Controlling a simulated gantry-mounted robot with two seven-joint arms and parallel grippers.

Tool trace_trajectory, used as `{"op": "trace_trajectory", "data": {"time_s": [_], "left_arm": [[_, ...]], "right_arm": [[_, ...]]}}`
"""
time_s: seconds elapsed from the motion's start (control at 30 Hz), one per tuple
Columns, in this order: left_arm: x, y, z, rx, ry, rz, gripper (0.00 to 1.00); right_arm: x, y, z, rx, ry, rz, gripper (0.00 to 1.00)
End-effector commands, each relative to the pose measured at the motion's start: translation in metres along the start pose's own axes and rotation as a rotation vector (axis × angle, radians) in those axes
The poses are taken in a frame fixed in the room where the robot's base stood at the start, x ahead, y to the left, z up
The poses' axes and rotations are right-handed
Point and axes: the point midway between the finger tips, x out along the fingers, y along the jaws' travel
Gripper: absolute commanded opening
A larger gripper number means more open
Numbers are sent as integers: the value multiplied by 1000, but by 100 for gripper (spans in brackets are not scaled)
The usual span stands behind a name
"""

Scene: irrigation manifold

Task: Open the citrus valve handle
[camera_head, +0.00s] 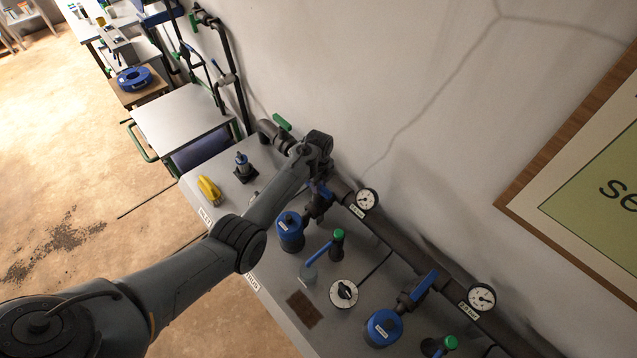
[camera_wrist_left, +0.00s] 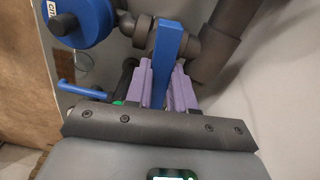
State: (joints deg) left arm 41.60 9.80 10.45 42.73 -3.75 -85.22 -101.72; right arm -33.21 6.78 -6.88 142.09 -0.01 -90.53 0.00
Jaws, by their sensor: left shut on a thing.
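The citrus valve handle (camera_wrist_left: 170,42) is a flat blue lever on a dark grey valve body. In the wrist view my left gripper (camera_wrist_left: 167,80) has its two purple fingers on either side of this lever and is shut on it. In the head view the same handle (camera_head: 323,189) shows as a small blue piece just below my left wrist, and the fingers are mostly hidden there. A blue-capped unit (camera_wrist_left: 78,18) beside the valve carries a partly cut-off label starting "CIT"; it also shows in the head view (camera_head: 290,228). My right gripper is not in view.
A thick dark pipe (camera_head: 395,257) runs along the wall with a gauge (camera_head: 366,200). A second blue valve handle (camera_head: 424,284) and blue-capped unit (camera_head: 383,327) stand lower right. A green-topped fitting (camera_head: 338,238), dial (camera_head: 343,293) and yellow object (camera_head: 209,190) are on the bench.

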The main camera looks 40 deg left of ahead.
Motion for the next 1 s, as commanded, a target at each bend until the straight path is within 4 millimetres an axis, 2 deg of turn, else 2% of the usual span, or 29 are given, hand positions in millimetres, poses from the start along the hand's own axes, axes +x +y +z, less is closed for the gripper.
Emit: {"op": "trace_trajectory", "data": {"time_s": [0.4,1.0], "left_arm": [[-2,0,0,-366,-1,2,0],[-1,0,0,-937,-1,2,0]], "right_arm": [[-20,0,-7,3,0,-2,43],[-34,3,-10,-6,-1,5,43]]}}
